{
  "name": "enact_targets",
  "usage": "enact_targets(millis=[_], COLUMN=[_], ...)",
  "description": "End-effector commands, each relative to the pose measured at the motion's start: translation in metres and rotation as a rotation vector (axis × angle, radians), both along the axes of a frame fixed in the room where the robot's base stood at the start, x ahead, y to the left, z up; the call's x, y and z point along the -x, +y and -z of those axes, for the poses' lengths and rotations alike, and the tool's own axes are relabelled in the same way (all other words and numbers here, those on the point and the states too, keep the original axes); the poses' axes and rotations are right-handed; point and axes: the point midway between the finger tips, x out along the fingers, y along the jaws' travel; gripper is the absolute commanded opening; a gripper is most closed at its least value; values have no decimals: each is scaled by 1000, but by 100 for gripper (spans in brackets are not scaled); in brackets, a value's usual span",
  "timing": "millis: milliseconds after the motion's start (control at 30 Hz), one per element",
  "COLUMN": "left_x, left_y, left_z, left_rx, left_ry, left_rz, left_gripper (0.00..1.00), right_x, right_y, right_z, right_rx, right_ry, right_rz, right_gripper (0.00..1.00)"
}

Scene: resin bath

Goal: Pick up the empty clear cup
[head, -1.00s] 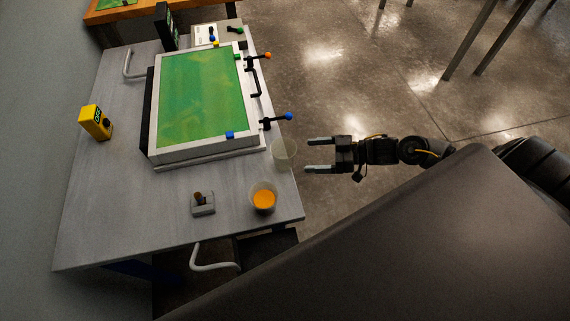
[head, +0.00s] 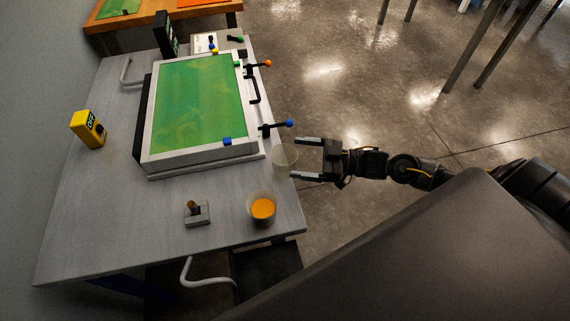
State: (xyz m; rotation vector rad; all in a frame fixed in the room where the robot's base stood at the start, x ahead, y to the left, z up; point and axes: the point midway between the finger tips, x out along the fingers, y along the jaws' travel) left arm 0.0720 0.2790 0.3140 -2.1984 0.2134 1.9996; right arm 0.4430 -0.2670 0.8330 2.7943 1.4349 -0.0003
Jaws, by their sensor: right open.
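The empty clear cup (head: 283,161) stands upright near the table's right edge, just right of the green bath's lower corner. My right gripper (head: 294,159) is open and comes in from the right. Its two fingertips reach the cup's right side, one above and one below it in the picture. I cannot tell whether they touch it. A second cup (head: 262,209) holding orange liquid stands below the clear cup in the picture. My left gripper is not in view.
The green bath (head: 200,100) with a white frame fills the table's middle. A blue-knobbed lever (head: 288,124) sticks out just above the clear cup. A small grey block with a peg (head: 196,213) and a yellow device (head: 88,129) stand on the grey table (head: 110,210).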

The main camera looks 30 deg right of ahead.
Motion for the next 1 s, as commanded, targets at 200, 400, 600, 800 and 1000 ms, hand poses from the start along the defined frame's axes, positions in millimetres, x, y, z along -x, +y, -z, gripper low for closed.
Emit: enact_targets(millis=[200, 400, 600, 800, 1000], left_x=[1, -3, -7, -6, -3], left_y=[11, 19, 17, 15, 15], left_z=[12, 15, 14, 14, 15], left_rx=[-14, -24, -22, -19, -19], left_ry=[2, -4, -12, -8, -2], left_rz=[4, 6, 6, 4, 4], left_gripper=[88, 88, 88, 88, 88], right_x=[-12, -24, -25, -25, -25], right_y=[28, 43, 45, 45, 44], right_z=[-1, -1, -2, -2, -2], right_rx=[-4, -2, -1, 0, 0], right_ry=[-4, -2, 1, 0, 0], right_rz=[-3, 0, 0, 0, 0], right_gripper=[92, 92, 92, 73, 46])
